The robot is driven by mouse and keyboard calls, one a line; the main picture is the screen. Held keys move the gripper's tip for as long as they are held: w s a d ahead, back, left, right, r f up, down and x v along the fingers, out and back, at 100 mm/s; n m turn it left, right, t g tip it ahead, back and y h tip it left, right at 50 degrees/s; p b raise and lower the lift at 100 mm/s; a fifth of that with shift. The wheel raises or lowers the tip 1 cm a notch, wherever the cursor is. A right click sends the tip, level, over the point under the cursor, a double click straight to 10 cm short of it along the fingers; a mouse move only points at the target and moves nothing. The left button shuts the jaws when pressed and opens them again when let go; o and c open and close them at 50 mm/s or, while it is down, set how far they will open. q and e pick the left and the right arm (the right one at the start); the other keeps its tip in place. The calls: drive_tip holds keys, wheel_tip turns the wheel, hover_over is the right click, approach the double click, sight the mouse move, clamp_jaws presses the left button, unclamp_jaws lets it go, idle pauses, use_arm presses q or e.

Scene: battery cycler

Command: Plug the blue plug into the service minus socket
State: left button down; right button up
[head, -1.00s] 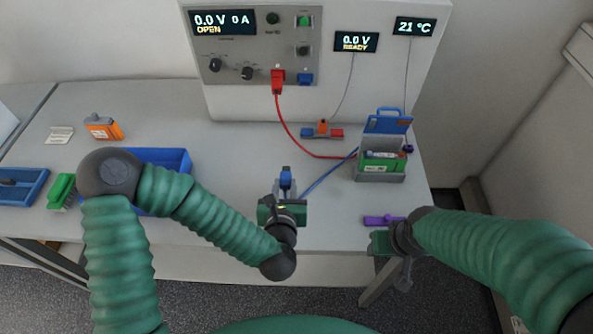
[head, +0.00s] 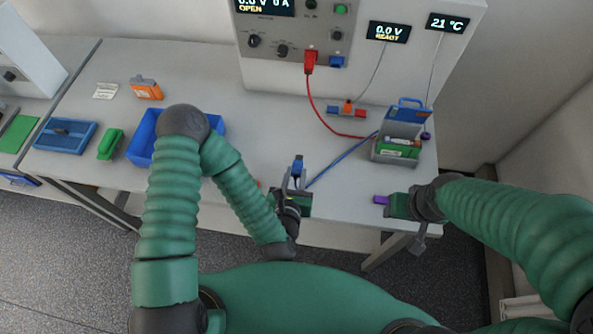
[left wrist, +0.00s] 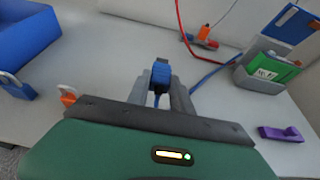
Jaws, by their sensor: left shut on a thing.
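The blue plug (head: 298,163) is held upright between the fingers of my left gripper (head: 296,177), above the front part of the bench. It also shows in the left wrist view (left wrist: 160,74), between the two grey fingers. A blue cable (head: 341,160) runs from it towards the grey box. On the panel, a blue socket (head: 336,62) sits right of a red plug (head: 309,62); it is well apart from the held plug. Its label cannot be read. My right gripper (head: 392,203) is at the bench's front edge beside a purple piece; its fingers cannot be made out.
A grey box (head: 393,158) with a green pack stands at right. A small red-and-blue connector block (head: 346,109) lies behind. The purple piece (left wrist: 281,133) lies on the bench. A blue bin (head: 142,137) is at left. Bench between gripper and panel is mostly clear.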

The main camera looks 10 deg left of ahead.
use_arm(q)
drive_tip(key=shift+r, duration=0.1)
drive_tip(key=w+d+r+p, duration=0.3)
drive_tip(key=w+r+p, duration=0.3)
drive_tip(key=w, duration=0.6)
drive_tip(key=w+d+r+p, duration=0.4)
drive_tip(key=w+r+p, duration=0.2)
drive_tip(key=w, duration=0.6)
drive_tip(key=shift+r, duration=0.1)
drive_tip(key=shift+b, duration=0.45)
